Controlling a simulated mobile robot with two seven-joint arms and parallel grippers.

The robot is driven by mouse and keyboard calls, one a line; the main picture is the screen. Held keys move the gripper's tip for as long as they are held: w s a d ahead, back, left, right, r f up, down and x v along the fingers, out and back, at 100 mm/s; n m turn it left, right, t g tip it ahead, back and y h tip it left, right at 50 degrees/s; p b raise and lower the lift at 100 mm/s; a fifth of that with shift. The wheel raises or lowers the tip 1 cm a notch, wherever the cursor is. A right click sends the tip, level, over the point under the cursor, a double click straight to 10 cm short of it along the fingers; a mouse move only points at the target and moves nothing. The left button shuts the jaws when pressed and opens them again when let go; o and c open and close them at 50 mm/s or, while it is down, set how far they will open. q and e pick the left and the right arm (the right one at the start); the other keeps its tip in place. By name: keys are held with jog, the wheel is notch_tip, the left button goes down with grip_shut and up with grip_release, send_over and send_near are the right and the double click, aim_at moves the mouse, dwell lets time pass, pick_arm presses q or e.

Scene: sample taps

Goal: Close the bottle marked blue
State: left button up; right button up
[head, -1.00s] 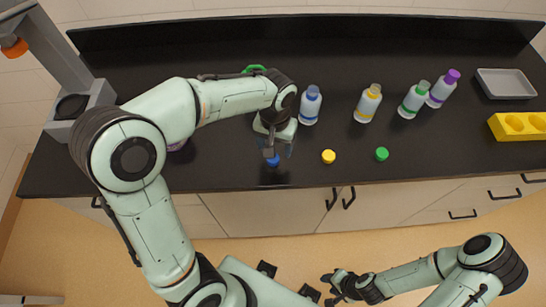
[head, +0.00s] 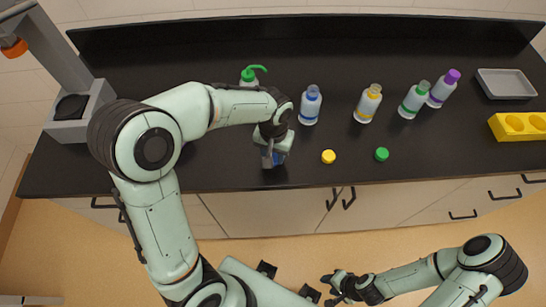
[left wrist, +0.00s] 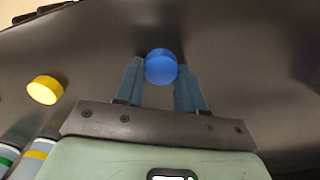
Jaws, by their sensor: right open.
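The blue-banded bottle (head: 309,106) stands upright on the black counter, with no cap seen on its neck. My left gripper (head: 274,161) is low over the counter near the front edge, in front of and to the left of that bottle. In the left wrist view, the blue cap (left wrist: 161,67) sits between the fingertips of my left gripper (left wrist: 160,80), with a finger close at each side. Whether the fingers press on it I cannot tell. In the head view the gripper mostly hides the cap. My right gripper (head: 338,287) is open and empty, low in front of the cabinets.
A yellow cap (head: 328,157) and a green cap (head: 381,154) lie to the right. Yellow-banded (head: 367,105), green-banded (head: 413,102) and purple-capped (head: 442,90) bottles stand behind. A green-topped pump bottle (head: 249,76) stands behind my left arm. A grey tray (head: 506,86) and yellow rack (head: 520,127) are far right.

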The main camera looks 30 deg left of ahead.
aim_at(310, 105)
pick_arm(q)
jog(key=shift+r, duration=0.1)
dwell(0.3)
notch_tip(310, 105, up, 20)
jog(key=p, duration=0.2)
pick_arm(e)
jog(key=w+r, duration=0.3)
jog(key=shift+r, duration=0.2)
pick_arm(q)
jog(key=shift+m, duration=0.9)
jog(key=w+f, duration=0.3)
jog(key=f, duration=0.2)
jog(key=w+d+f, duration=0.1)
jog(key=w+f, duration=0.2)
jog(key=f, duration=0.3)
jog(key=w+d+f, duration=0.1)
jog(key=w+f, duration=0.2)
jog(key=f, duration=0.2)
jog(key=shift+w+d+f, duration=0.15)
jog(key=shift+d+f, duration=0.05)
jog(key=shift+f, duration=0.2)
pick_arm(e)
jog(key=shift+s, duration=0.2)
